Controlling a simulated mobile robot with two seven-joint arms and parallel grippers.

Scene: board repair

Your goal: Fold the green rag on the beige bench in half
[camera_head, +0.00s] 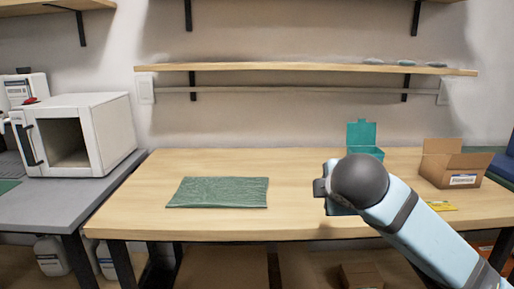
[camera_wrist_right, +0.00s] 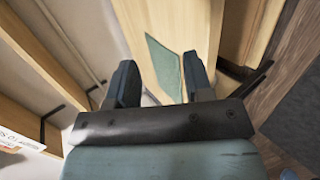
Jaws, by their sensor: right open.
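The green rag (camera_head: 218,192) lies flat and spread out on the left half of the beige bench (camera_head: 300,219) in the head view. It also shows in the right wrist view (camera_wrist_right: 164,68), beyond the fingers. My right gripper (camera_wrist_right: 160,84) is open and empty in the wrist view, its two dark fingers apart. In the head view my right arm comes in from the right, and its gripper (camera_head: 322,188) is mostly hidden behind the dark round wrist joint. It is to the right of the rag and apart from it. My left gripper is not in view.
A teal open box (camera_head: 364,139) and an open cardboard box (camera_head: 452,166) stand on the bench's right side. A yellow item (camera_head: 441,206) lies near them. A white oven-like box (camera_head: 103,130) stands on the grey table at left. A shelf (camera_head: 300,67) hangs above the bench.

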